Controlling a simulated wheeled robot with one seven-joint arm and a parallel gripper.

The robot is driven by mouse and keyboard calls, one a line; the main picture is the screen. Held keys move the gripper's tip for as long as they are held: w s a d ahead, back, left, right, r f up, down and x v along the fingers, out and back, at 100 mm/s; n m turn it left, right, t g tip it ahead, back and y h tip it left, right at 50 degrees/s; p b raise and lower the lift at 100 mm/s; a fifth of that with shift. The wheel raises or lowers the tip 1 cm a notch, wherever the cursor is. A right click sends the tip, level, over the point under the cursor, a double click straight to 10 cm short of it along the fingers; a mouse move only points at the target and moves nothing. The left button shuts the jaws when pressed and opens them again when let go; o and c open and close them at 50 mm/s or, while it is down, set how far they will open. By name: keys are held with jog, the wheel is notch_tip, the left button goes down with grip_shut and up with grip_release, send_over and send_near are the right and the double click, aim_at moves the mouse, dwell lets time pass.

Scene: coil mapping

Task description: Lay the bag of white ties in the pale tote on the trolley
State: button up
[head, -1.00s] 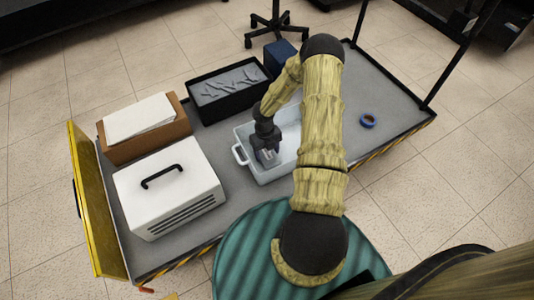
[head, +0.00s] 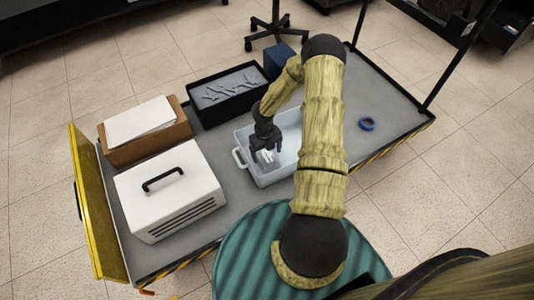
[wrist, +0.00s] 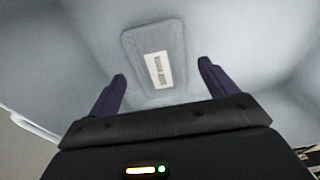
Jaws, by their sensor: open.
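The pale tote (head: 249,180) stands on the trolley, its handle toward the left; my arm hides its right part. My gripper (head: 266,152) reaches down into the tote with its fingers apart. A small flat packet with a white label, apparently the bag of white ties (head: 265,157), lies in the tote below the fingers. In the wrist view, the grey packet (wrist: 135,43) lies on the pale tote floor (wrist: 235,35), just beyond and between the spread fingertips (wrist: 162,70). The ties themselves cannot be made out.
On the trolley (head: 385,90), a white case with a black handle (head: 170,190), a brown box with white sheets (head: 150,145) and a black tray of grey pieces (head: 205,115) stand left of and behind the tote. A blue tape ring (head: 367,124) lies at right.

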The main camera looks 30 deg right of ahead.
notch_tip(320, 180, up, 10)
jog(key=w+p, duration=0.1)
jog(key=p, duration=0.3)
jog(key=shift+w+r, duration=0.15)
jog(key=shift+r, duration=0.1)
notch_tip(320, 180, up, 10)
jog(key=n+t+h, duration=0.2)
jog(key=n+t, duration=0.3)
jog(key=n, duration=0.5)
send_over(265, 153)
jog(key=w+a, duration=0.2)
jog(key=w, duration=0.4)
jog(key=s+a+r+n+t+y, duration=0.1)
jog(key=a+r+n+t, duration=0.1)
jog(key=a+r+n, duration=0.45)
jog(key=s+a+r+n+g, duration=0.1)
jog(key=s+a+r+n, duration=0.1)
jog(key=s+r+n, duration=0.3)
jog(key=s+a+r+n+g+y, duration=0.1)
jog(key=s+r+n, duration=0.5)
jog(key=s+n, duration=0.8)
jog(key=shift+s+a+r+n+g, duration=0.3)
jog(key=shift+a+g, duration=0.2)
jog(key=shift+a, duration=0.2)
